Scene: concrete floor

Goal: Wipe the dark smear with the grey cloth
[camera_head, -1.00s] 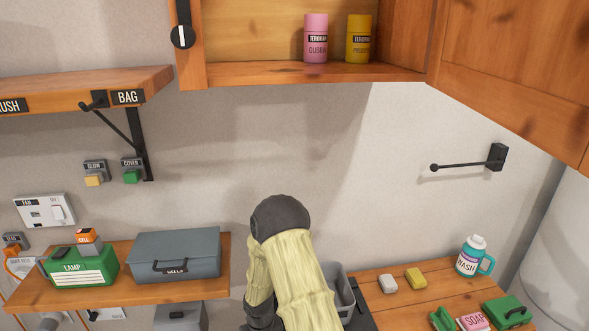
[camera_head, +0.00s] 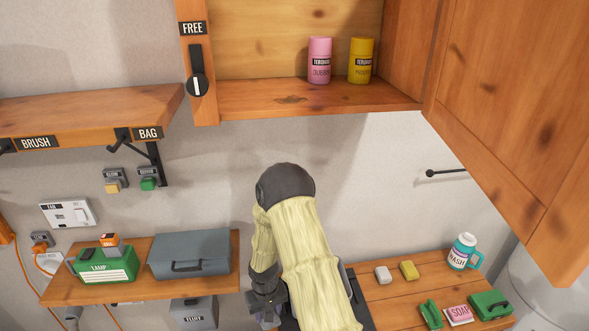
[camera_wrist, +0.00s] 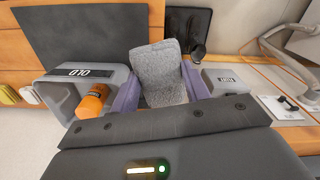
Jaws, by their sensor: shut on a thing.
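The grey cloth (camera_wrist: 165,75) is a rough, light-grey piece in the wrist view. My gripper (camera_wrist: 160,88) has purple fingers on both sides of it and is shut on it. In the head view my forearm covers most of the gripper; only a bit of it (camera_head: 268,312) shows at the lower edge. I cannot make out the dark smear for certain: a large dark flat patch (camera_wrist: 80,40) and a smaller black one (camera_wrist: 188,22) lie on the wood beyond the cloth, and either may be a panel or mat.
A grey bin (camera_wrist: 62,90) with an orange bottle (camera_wrist: 93,100) stands close left of my gripper. A grey labelled box (camera_wrist: 228,82) is close right. The wooden bench (camera_head: 395,300) holds soap, sponges and a wash jug (camera_head: 463,252). An open cabinet door (camera_head: 520,130) hangs above.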

